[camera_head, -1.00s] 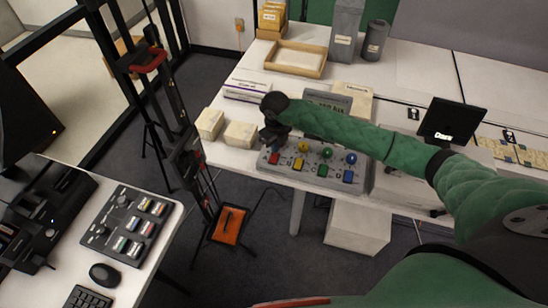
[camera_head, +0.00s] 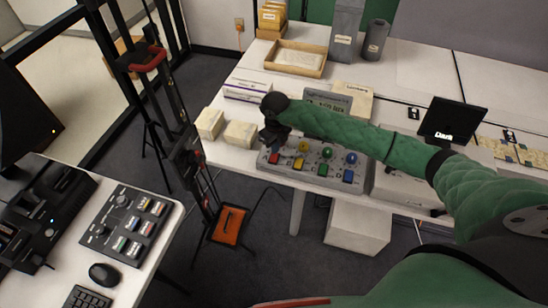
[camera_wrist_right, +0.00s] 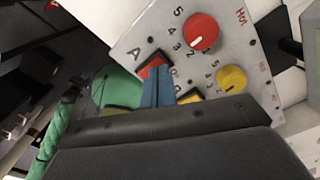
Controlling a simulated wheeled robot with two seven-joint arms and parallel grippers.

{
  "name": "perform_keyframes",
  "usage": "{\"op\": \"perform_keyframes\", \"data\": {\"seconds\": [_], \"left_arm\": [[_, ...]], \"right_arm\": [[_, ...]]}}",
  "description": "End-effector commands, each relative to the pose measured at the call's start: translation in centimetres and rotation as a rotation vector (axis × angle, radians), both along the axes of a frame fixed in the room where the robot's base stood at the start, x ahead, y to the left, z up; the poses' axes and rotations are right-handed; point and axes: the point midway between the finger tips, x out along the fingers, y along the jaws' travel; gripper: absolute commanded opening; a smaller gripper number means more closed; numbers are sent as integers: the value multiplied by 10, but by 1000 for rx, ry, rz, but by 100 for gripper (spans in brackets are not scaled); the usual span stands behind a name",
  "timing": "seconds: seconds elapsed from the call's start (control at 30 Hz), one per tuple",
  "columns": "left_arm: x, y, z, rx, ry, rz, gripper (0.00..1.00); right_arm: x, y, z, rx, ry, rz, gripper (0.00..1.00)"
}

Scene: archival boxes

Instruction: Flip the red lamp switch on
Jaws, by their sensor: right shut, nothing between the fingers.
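A grey control panel (camera_head: 312,178) lies at the front edge of the long white table. It has a row of coloured round knobs and a row of coloured switches. The red switch (camera_head: 274,158) is at its left end; it also shows in the wrist view (camera_wrist_right: 152,66), partly covered by my fingers. I cannot tell which way it is tipped. My right gripper (camera_head: 270,140) is shut and empty. Its fingertips (camera_wrist_right: 158,88) are right at the red switch; contact is not clear. The red knob (camera_wrist_right: 201,31) shows only in the wrist view. My left gripper is not in view.
The yellow switch (camera_head: 298,163) sits just right of the red one. Pale boxes (camera_head: 240,134) stand left of the panel. A wooden tray (camera_head: 278,57) and a dark screen (camera_head: 466,115) are further off. A second desk with another panel (camera_head: 128,222) is at left.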

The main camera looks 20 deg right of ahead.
Motion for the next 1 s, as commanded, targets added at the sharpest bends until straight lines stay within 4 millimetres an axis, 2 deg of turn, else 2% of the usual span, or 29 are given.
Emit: {"op": "perform_keyframes", "data": {"seconds": [1.0], "left_arm": [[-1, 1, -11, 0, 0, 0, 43]], "right_arm": [[0, 0, -13, 0, 0, 0, 0]]}}
